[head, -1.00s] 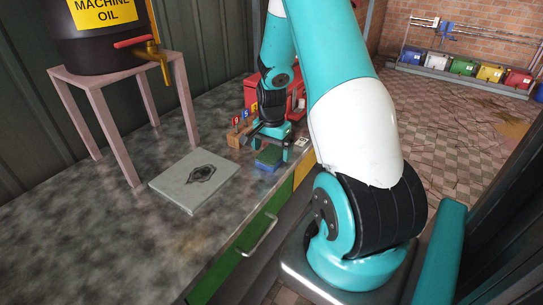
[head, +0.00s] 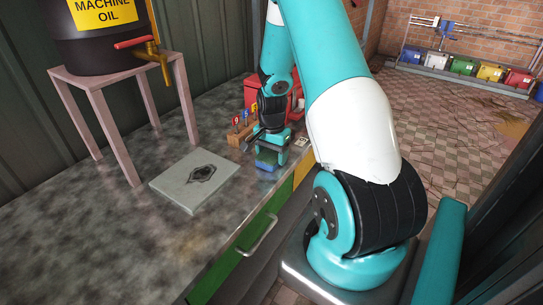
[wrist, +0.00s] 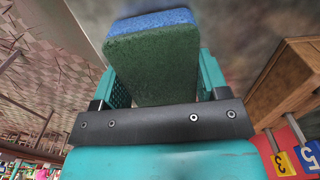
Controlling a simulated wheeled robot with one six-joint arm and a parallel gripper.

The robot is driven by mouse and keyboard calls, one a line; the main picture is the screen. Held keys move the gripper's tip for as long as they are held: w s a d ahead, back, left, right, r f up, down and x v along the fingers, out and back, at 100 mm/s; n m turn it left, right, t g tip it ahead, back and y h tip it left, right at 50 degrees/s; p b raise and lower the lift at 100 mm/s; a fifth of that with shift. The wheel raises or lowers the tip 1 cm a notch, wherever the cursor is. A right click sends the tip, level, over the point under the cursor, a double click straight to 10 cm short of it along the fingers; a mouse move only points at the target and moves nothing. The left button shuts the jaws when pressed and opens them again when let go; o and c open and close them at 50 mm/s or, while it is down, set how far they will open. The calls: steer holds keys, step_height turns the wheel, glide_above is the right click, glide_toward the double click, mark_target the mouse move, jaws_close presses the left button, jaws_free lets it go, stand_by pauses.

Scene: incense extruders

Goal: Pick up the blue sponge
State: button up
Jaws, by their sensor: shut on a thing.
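The blue sponge (head: 266,160) has a blue layer and a green layer. In the head view it is at the counter's front edge, under my gripper (head: 268,155). In the wrist view the sponge (wrist: 153,60) sits between the two teal fingers of my gripper (wrist: 155,85), which are shut on its sides. Its green face is toward the wrist camera and the blue layer is at the far side. I cannot tell whether the sponge is clear of the counter.
A wooden block with numbered tags (head: 240,130) stands just left of my gripper, with a red box (head: 252,92) behind. A grey square plate (head: 194,181) lies on the counter (head: 120,235). A pink stand (head: 118,72) carries a machine oil barrel (head: 100,35).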

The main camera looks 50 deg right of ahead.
mark_target(272, 153)
step_height(272, 153, up, 20)
steer(key=b, duration=0.1)
steer(key=shift+f, duration=0.1)
